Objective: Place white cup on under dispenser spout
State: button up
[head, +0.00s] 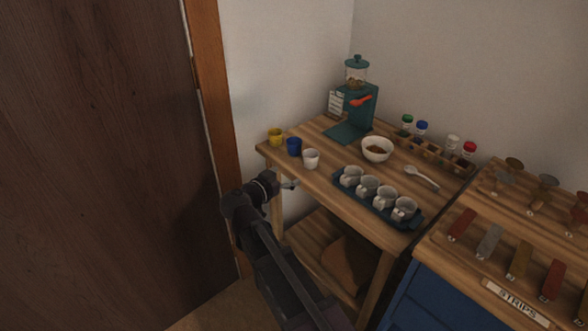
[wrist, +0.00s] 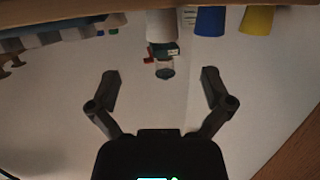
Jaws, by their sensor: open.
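The white cup (head: 311,158) stands upright near the front left edge of the wooden table, to the right of a blue cup. It also shows at the top middle of the wrist view (wrist: 161,26), upside down. The dispenser (head: 360,100) is teal with a clear jar and an orange-red lever, at the back left of the table. Its flat base (head: 347,132) looks empty. My gripper (head: 290,184) is just off the table's front edge, below and left of the white cup. Its two fingers are spread wide and empty in the wrist view (wrist: 160,80).
A blue cup (head: 294,146) and a yellow cup (head: 275,137) stand left of the white cup. A dark tray (head: 411,226) with several white cups lies to the right. A bowl (head: 377,149), spoon (head: 422,177) and spice rack (head: 433,153) are farther back. A wooden door (head: 100,150) is at left.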

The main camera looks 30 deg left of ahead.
jog(key=shift+s+r, duration=0.1)
jog(key=shift+s, duration=0.5)
jog(key=shift+s, duration=0.15)
